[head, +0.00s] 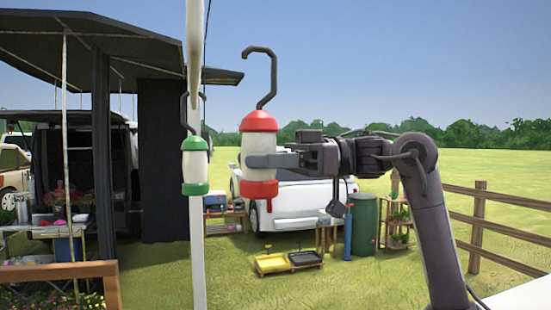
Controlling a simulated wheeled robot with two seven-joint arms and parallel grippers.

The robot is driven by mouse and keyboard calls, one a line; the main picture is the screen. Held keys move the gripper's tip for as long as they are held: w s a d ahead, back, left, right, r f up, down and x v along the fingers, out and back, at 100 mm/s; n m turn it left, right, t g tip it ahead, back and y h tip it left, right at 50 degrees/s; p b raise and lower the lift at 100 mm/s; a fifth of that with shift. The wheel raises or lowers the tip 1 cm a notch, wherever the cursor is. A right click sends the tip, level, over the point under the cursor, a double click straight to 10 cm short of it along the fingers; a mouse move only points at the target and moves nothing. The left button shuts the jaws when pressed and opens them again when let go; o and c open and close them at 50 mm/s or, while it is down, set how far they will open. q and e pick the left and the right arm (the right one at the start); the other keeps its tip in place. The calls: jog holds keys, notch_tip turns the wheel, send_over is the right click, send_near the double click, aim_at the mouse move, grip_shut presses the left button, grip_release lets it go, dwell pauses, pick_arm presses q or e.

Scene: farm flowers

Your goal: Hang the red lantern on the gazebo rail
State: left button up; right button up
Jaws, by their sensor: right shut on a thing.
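The red lantern (259,122) has a white body, red cap and base, and a dark hook on top. My right gripper (272,160) is shut on its body from the right and holds it upright in the air. The hook's open top stands free against the sky. The white gazebo rail (194,40) is left of the lantern, at the top of the view. A green lantern (195,166) hangs by its dark hook near the rail's lower end. The red lantern is apart from both. My left gripper is not in view.
A white post (197,245) stands below the rail. A dark canopy (110,40) is at the left. Behind are a white car (290,200), yellow tray (272,264), green barrel (364,224) and wooden fence (478,225). The air between the two lanterns is clear.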

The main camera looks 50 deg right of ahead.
jog(key=w+a+f+b, duration=0.1)
jog(key=w+a+f, duration=0.2)
jog(key=w+a, duration=0.2)
jog(key=a, duration=0.3)
dwell(0.9)
jog(key=shift+a+f+b, duration=0.2)
jog(key=shift+f+b, duration=0.1)
jog(key=shift+f, duration=0.1)
dwell(0.8)
jog(key=o, duration=1.3)
jog(key=shift+c, duration=0.2)
jog(key=shift+d, duration=0.1)
